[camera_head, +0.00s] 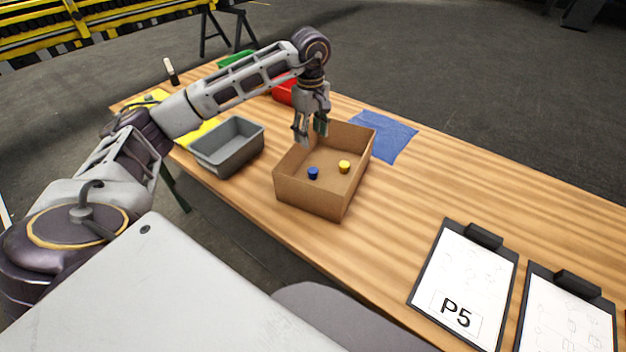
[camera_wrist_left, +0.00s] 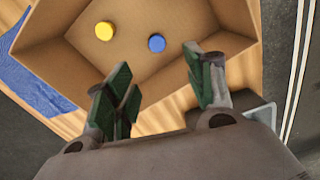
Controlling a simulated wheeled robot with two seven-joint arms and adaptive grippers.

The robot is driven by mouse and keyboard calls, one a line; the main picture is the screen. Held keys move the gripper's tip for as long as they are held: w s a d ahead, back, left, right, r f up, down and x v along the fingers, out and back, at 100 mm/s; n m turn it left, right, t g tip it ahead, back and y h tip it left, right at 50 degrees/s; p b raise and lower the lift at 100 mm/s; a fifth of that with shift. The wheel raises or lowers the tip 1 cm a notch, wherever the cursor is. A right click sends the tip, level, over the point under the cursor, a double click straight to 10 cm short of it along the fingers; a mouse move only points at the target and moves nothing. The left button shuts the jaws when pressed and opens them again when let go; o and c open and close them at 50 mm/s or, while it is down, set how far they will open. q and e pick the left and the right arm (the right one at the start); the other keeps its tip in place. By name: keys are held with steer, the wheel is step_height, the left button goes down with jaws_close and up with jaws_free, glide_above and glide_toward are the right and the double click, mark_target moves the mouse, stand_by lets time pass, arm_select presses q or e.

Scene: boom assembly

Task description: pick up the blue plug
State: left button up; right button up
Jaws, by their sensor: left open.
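The blue plug (camera_head: 313,173) stands on the floor of the open cardboard box (camera_head: 309,199), left of the yellow plug (camera_head: 344,167). My left gripper (camera_head: 311,136) is open and empty over the back left edge of the box, above the plugs and apart from them. In the left wrist view the blue plug (camera_wrist_left: 157,43) lies beyond the fingertips, between the lines of the two fingers (camera_wrist_left: 163,90). The yellow plug (camera_wrist_left: 105,31) is to its left there. My right gripper is not in view.
A grey bin (camera_head: 228,147) stands left of the box. A blue cloth (camera_head: 386,136) lies behind it to the right. A red bin (camera_head: 284,92) is partly hidden behind my arm. Two clipboards (camera_head: 464,284) lie at the right; the wooden table between is clear.

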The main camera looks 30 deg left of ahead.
arm_select(q)
steer(key=f+b, duration=0.1)
steer(key=f, duration=0.1)
glide_above(311, 170)
step_height(311, 170, down, 8)
steer(key=shift+r, duration=0.25)
steer(key=shift+f, duration=0.45)
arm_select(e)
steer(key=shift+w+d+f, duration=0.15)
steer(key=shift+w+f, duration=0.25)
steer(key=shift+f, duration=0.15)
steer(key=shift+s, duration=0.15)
